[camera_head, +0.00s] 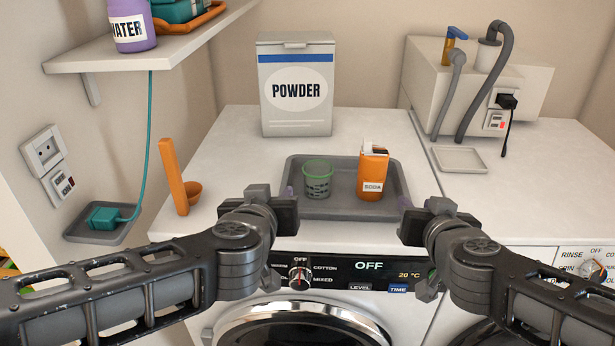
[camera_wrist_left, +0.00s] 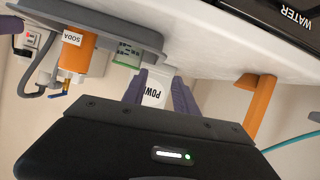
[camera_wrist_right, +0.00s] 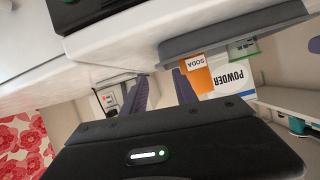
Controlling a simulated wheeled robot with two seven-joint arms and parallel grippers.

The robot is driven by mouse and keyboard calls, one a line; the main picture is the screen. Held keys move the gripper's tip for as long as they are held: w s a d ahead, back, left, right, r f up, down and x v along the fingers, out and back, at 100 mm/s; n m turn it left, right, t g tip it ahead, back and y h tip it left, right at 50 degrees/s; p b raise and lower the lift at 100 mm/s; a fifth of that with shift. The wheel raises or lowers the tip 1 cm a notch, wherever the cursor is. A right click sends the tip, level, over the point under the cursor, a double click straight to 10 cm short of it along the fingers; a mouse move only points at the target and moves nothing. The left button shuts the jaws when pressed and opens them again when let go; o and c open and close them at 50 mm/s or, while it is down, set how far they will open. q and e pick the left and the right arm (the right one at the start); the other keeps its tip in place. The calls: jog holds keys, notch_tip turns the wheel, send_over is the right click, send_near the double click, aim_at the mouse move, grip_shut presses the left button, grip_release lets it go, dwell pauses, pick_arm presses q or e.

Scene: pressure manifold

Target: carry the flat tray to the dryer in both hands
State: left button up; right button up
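The flat grey tray (camera_head: 338,208) lies on the white top of the left machine, near its front edge. A green-rimmed cup (camera_head: 317,181) and an orange SODA carton (camera_head: 373,174) stand upright in it. My left gripper (camera_head: 289,194) is at the tray's front left; in the left wrist view its purple fingers (camera_wrist_left: 160,88) are apart with nothing between them. My right gripper (camera_head: 406,203) is at the front right; in the right wrist view its fingers (camera_wrist_right: 161,88) are apart and empty. I cannot tell whether either finger touches the tray.
A POWDER box (camera_head: 297,85) stands behind the tray.

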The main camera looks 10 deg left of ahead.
jog(key=shift+v, duration=1.3)
pick_arm(q)
jog(key=shift+a, duration=0.1)
pick_arm(e)
jog(key=shift+r, duration=0.1)
